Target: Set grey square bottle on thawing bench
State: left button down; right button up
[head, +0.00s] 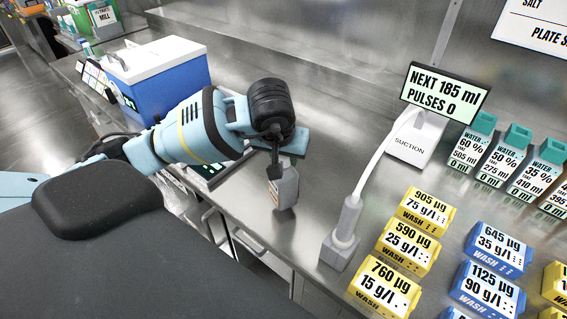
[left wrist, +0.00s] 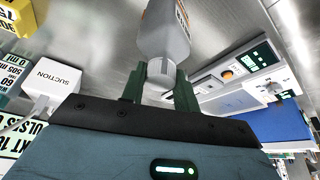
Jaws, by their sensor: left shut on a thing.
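The grey square bottle (head: 286,188) hangs upright below my left gripper (head: 274,158) in the head view, over the steel bench near its front edge. In the left wrist view the bottle (left wrist: 166,32) has a pale ribbed cap and an orange-and-dark label at its side. The fingers of my left gripper (left wrist: 159,88) are shut on the cap end. I cannot tell whether the bottle's base touches the bench. No surface is labelled as a thawing bench; the steel bench (head: 310,215) is the surface under the bottle. My right gripper is not in view.
A blue-and-white box (head: 160,75) stands at the left. Bare steel lies between.

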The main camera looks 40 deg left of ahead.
pick_arm(q)
jog(key=shift+f, duration=1.4)
jog(key=shift+f, duration=0.15)
jog(key=c, duration=1.1)
grip_release()
jog(key=shift+o, duration=0.2)
jog(key=shift+r, duration=0.45)
jog(key=p+v, duration=0.1)
jog(key=v, duration=1)
jog(key=shift+s+r, duration=0.2)
jog(key=shift+r, duration=0.05)
jog(key=shift+d, duration=0.1)
